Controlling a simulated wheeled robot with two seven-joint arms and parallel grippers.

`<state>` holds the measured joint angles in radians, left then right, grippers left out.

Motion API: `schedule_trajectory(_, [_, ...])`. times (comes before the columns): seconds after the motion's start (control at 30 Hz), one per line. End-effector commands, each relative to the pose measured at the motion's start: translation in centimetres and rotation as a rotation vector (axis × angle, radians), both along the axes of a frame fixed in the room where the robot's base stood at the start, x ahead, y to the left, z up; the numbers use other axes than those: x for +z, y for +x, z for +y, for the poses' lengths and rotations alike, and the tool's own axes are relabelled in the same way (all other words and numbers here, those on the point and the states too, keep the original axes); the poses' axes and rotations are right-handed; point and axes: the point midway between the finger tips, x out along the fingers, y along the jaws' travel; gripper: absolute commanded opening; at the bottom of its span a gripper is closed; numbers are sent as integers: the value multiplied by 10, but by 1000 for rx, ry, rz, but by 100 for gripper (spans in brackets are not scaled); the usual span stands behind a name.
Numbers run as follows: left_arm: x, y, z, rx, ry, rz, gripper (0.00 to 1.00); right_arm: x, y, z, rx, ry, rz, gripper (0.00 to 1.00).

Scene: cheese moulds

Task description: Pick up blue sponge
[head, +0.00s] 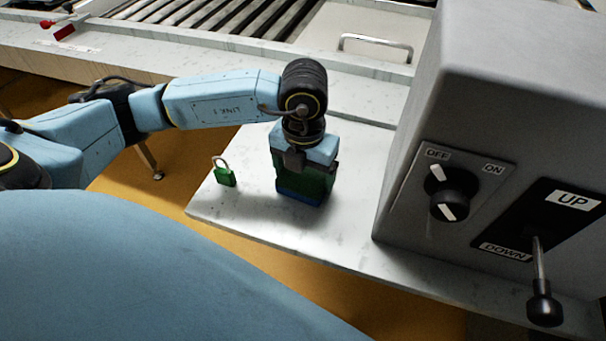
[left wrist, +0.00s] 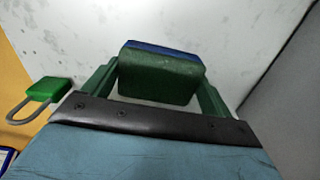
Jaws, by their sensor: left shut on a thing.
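The blue sponge (head: 300,194) has a dark green upper part and a blue lower part. It stands at the small white table in the head view, below my left gripper (head: 306,172), which points down over it. In the left wrist view the sponge (left wrist: 160,74) sits between the two green fingers, which are shut on its sides. Its blue layer shows along the far edge. I cannot tell whether its underside touches the table. The fingers hide part of its sides. My right gripper is not in view.
A green padlock (head: 226,177) lies left of the sponge on the white table (head: 262,222). A grey control box (head: 470,90) with a knob (head: 449,205) and an UP/DOWN lever (head: 541,290) stands close on the right. A roller conveyor (head: 220,15) runs behind.

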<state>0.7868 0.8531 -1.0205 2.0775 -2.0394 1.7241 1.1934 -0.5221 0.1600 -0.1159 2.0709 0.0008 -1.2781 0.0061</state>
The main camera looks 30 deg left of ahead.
Motion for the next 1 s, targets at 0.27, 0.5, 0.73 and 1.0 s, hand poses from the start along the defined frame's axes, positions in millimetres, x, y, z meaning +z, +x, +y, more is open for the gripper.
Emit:
schedule_trajectory(0.27, [17,1,0,0,-1,-2,64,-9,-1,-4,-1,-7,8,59])
schedule_trajectory(0.5, [60,1,0,-1,-1,-3,64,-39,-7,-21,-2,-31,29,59])
schedule_trajectory(0.73, [93,1,0,0,-1,-2,64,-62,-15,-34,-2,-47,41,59])
schedule_trajectory(1.0, [100,0,0,0,0,0,64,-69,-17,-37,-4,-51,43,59])
